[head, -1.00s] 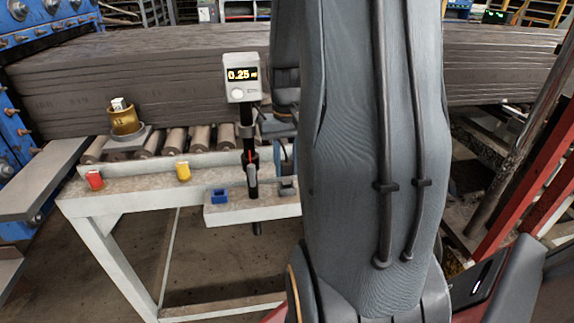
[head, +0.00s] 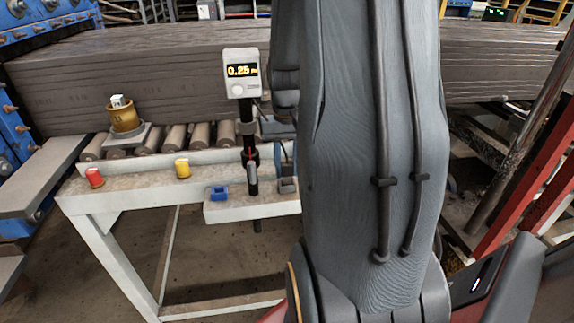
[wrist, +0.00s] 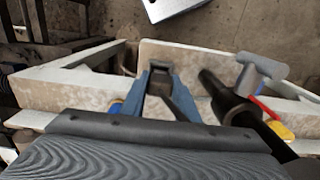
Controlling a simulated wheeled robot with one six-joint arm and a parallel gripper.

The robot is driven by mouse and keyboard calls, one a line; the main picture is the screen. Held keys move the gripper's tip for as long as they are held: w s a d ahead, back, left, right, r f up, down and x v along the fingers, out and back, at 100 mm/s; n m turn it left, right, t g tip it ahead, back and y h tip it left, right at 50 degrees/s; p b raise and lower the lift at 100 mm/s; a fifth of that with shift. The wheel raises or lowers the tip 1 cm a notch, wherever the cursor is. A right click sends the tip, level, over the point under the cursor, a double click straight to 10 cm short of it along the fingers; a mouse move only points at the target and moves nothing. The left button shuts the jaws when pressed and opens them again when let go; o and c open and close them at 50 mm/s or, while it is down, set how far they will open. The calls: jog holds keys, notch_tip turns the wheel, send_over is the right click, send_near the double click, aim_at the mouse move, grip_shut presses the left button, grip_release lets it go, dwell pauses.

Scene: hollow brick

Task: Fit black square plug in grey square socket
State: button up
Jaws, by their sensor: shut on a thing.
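The grey square socket (head: 288,185) stands on the small pale shelf, beside the black post and partly cut off by my arm. My gripper (wrist: 160,76) shows in the wrist view with its two blue-grey fingers shut on a dark piece, the black square plug (wrist: 157,85). The plug is small and in shadow, so its lower end cannot be made out. In the head view my arm hides most of the gripper. The gripper is above the shelf; the wrist view does not clearly show the socket or whether the plug touches it.
A black post (head: 251,165) with a display box (head: 241,75) rises left of my arm. A blue block (head: 219,193) sits on the shelf (head: 240,212). Yellow (head: 182,168) and red (head: 95,178) pieces and a brass cylinder (head: 124,117) are farther left.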

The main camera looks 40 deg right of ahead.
jog(key=shift+f, duration=0.65)
jog(key=o, duration=1.2)
jog(key=shift+c, duration=0.2)
notch_tip(320, 180, up, 8)
jog(key=shift+f+b, duration=0.1)
jog(key=shift+b, duration=1.05)
